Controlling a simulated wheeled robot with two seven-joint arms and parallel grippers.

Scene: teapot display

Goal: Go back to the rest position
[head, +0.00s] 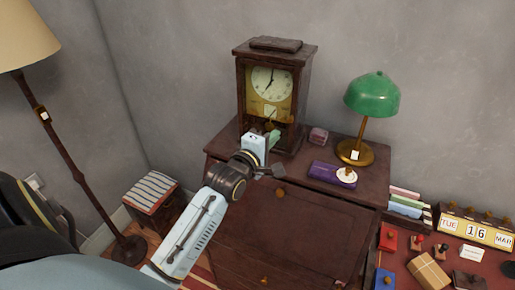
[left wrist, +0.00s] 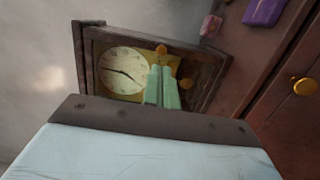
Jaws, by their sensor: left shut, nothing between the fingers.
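My left arm reaches up over the dark wooden cabinet (head: 225,143) in the head view. My left gripper (head: 274,137) has pale green fingers, shut and empty, in front of the lower part of the wooden clock (head: 271,85). In the left wrist view the shut fingers (left wrist: 162,88) overlap the clock (left wrist: 124,70), which looks tilted there, and hide part of its lower case. I cannot tell whether the fingertips touch the clock. My right gripper is not in view.
A green lamp (head: 372,96), a purple box (head: 332,173) and a small pink box (head: 319,136) stand on the cabinet, right of my gripper. A floor lamp (head: 62,150) and striped stool (head: 151,190) are at left. A red desk with several items is at right.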

